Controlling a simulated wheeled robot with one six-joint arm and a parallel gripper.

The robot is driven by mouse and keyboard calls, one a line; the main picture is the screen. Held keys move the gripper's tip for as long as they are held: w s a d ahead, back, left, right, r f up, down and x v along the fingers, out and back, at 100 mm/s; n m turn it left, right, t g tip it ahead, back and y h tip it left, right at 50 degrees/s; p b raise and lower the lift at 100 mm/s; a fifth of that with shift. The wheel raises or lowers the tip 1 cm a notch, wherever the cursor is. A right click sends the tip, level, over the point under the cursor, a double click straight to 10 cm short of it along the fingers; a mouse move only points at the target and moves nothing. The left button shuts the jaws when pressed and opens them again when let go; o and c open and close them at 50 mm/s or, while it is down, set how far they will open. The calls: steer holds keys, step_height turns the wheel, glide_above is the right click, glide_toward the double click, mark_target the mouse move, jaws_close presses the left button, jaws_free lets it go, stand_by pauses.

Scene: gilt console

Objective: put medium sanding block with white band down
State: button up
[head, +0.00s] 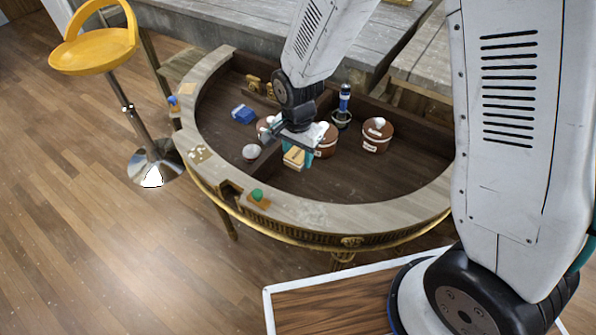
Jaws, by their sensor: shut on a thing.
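My gripper (300,148) reaches down over the recessed top of the half-round console (330,213), near its middle. It is shut on a small tan block with a pale band (293,158), the sanding block. The block sits low between the teal fingertips, and the wrist hides its upper part. I cannot tell whether its underside touches the console's dark floor.
Brown labelled tubs (376,135) stand right of and behind my gripper, near a blue-topped bottle (345,97). A blue block (243,114) and a white round item (251,152) lie left. Dark floor at front right is clear.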

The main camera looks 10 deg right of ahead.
mark_target(298, 177)
steer(key=shift+f, duration=3.25)
steer(key=shift+f, duration=0.1)
steer(key=o, duration=1)
steer(key=shift+c, duration=0.2)
